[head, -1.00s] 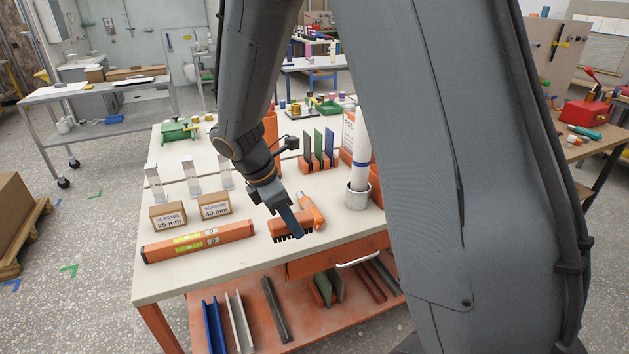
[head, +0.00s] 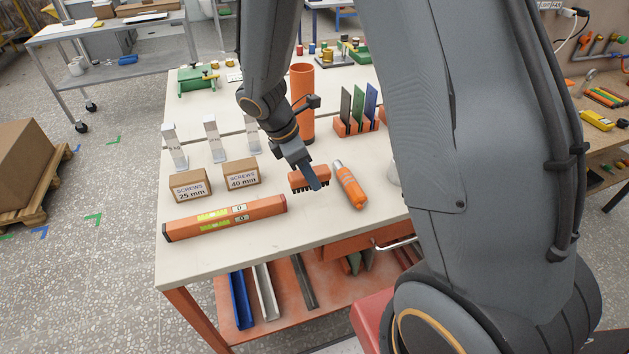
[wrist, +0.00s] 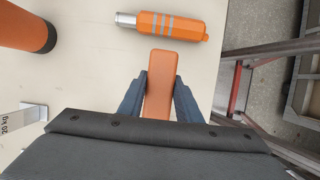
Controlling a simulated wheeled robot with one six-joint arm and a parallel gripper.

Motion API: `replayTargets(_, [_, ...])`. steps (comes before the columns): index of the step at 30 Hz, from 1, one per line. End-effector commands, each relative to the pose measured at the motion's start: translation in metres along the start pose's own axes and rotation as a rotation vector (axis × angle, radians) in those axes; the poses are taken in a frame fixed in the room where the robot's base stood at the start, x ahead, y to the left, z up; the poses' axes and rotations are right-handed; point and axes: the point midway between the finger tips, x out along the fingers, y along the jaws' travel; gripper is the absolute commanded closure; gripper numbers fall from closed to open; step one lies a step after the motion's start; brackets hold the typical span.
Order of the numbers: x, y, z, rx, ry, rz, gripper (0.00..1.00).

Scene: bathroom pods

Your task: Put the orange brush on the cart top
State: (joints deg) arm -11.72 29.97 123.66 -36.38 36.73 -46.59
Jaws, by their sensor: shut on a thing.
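The orange brush (head: 298,182) has an orange block back and dark bristles pointing down. My gripper (head: 314,182) is shut on it over the workbench, left of an orange bottle-like thing. I cannot tell for sure how far the bristles are above the bench top. In the wrist view the brush (wrist: 160,80) sits between the two fingers of my gripper (wrist: 159,100), its far end sticking out past them. The grey wheeled cart stands apart at the upper left, its cart top (head: 62,28) partly in view.
The workbench (head: 215,260) holds an orange level (head: 225,217), two screw boxes (head: 241,172), an orange cylinder (head: 303,90) and the orange bottle-like thing (head: 350,187). A pallet with a carton (head: 25,165) stands at the left. Open floor (head: 110,190) lies between pallet and bench.

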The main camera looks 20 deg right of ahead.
Motion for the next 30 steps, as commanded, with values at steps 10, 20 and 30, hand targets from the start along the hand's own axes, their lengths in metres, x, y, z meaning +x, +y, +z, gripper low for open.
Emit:
replayTargets(10, [0.032,0.000,-0.014,-0.004,0.000,0.000,0.90])
replayTargets(20, [0.043,0.001,-0.019,-0.003,0.001,0.003,0.90])
replayTargets(30, [0.045,0.000,-0.020,-0.003,0.001,0.002,0.50])
